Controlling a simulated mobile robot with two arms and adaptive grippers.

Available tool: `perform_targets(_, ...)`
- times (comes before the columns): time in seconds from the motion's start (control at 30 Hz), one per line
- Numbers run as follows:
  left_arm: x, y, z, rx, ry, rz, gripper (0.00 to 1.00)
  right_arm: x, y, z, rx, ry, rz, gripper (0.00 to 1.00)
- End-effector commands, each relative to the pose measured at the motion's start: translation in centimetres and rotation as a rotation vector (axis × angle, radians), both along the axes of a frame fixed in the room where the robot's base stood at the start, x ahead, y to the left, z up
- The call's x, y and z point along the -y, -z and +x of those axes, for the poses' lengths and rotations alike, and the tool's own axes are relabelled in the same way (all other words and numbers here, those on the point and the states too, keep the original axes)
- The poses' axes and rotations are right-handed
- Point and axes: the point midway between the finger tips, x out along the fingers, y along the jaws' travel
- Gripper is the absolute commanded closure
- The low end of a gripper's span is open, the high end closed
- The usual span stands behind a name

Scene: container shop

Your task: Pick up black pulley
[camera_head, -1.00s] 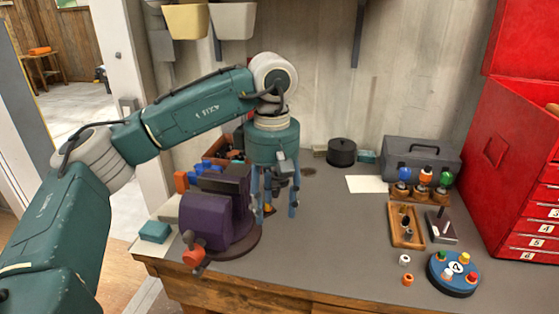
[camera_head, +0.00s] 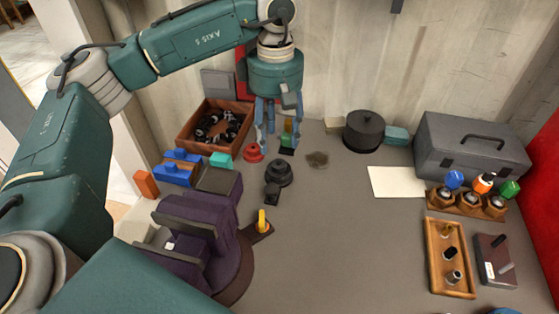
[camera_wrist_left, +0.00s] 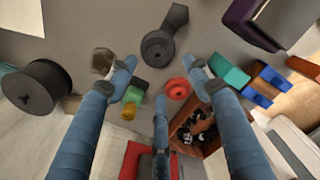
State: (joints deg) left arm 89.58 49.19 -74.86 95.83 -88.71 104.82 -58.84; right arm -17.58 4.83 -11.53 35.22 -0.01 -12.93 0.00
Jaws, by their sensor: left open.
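A black pulley-like round part (camera_head: 279,171) lies on the grey bench top, in front of my left gripper in the head view. In the left wrist view the black part (camera_wrist_left: 158,47) has a hole in its middle and lies just beyond the fingertips. A dark block (camera_head: 272,193) is close beside it. My left gripper (camera_head: 280,143) is open, empty and pointing down above the bench. In the left wrist view its blue fingers (camera_wrist_left: 159,68) are spread. A similar red round part (camera_head: 253,153) lies near them. My right gripper is out of view.
A purple vise (camera_head: 185,245) stands front left. A wooden box (camera_head: 190,132) of dark parts is at the back left. A yellow-green part (camera_head: 287,138) is close to the fingers. A black lidded pot (camera_head: 364,131) stands right.

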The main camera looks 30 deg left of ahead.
Motion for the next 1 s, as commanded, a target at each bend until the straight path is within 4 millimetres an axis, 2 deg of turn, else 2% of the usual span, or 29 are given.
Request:
perform_targets(0.1, 0.0, 1.6, 0.0, -0.001, 0.0, 0.0, 0.5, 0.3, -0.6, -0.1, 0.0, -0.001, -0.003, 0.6)
perform_targets(0.27, 0.0, 2.8, 0.0, 0.0, 0.0, 0.0, 0.5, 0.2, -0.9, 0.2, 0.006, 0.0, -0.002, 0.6)
perform_targets(0.37, 0.0, 3.7, 0.1, -0.003, 0.0, 0.001, 0.5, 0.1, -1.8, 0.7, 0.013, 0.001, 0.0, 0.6)
perform_targets(0.47, 0.1, 5.2, 0.2, -0.004, 0.0, 0.001, 0.5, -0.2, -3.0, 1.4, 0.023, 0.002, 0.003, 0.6)
perform_targets(0.6, 0.1, 7.2, 0.3, -0.002, -0.001, 0.001, 0.5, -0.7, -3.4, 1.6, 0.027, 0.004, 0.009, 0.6)
perform_targets(0.9, 0.1, 7.9, 0.3, 0.001, -0.001, 0.0, 0.5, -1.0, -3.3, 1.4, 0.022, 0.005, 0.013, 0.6)
perform_targets(0.97, 0.1, 7.9, 0.3, 0.001, -0.001, 0.0, 0.6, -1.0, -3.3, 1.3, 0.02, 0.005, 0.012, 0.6)
perform_targets(1.0, 0.1, 7.9, 0.3, 0.001, -0.001, 0.0, 0.68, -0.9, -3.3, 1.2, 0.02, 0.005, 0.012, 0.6)
